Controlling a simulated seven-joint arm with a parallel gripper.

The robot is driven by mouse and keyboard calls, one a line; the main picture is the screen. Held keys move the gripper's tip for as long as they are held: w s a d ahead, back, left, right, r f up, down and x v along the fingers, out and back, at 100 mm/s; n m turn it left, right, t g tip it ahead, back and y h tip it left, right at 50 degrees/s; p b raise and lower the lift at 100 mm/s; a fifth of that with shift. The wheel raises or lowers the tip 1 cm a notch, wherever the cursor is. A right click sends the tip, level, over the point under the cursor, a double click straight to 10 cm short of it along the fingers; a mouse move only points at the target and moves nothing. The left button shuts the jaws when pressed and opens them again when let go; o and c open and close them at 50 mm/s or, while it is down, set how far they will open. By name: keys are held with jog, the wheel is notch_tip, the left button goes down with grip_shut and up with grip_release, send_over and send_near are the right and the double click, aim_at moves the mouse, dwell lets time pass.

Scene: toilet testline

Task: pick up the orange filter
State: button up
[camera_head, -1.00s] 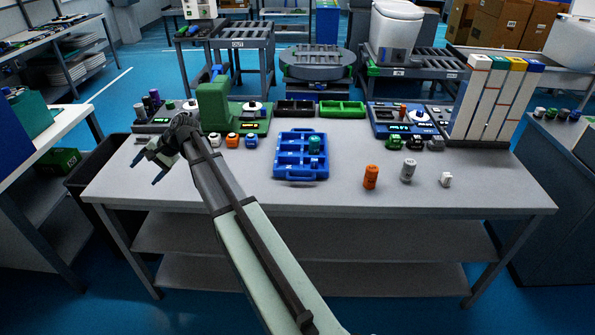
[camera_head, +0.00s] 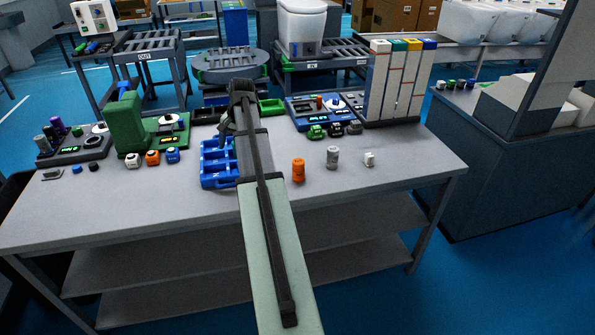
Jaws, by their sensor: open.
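The orange filter (camera_head: 298,170), a short upright orange cylinder, stands on the grey table, right of my arm. My gripper (camera_head: 225,128) is above the blue tray, left of the filter and farther back. My own arm partly hides the gripper, and it is open with nothing seen in it. The gripper is clear of the filter.
A blue compartment tray (camera_head: 212,182) is partly covered by my arm. A grey cylinder (camera_head: 332,157) and a small white piece (camera_head: 369,159) stand right of the filter. Tall white columns (camera_head: 392,85) stand behind. The table's front right is clear.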

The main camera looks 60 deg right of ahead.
aim_at(299, 171)
jog(key=s+d+m+g, duration=0.1)
jog(key=s+d, duration=0.2)
jog(key=s, duration=0.3)
jog(key=s+d+r, duration=0.1)
jog(key=s+d, duration=0.3)
jog(key=s, duration=0.2)
jog(key=s+d+r+m+g+h, duration=0.1)
jog(key=s+d, duration=0.3)
jog(key=s, duration=0.2)
jog(key=shift+m+g, duration=0.3)
jog(key=shift+s+f, duration=0.1)
jog(key=shift+f, duration=6.7)
jog(key=c, duration=1.2)
jog(key=shift+o, duration=0.2)
jog(key=shift+r, duration=0.15)
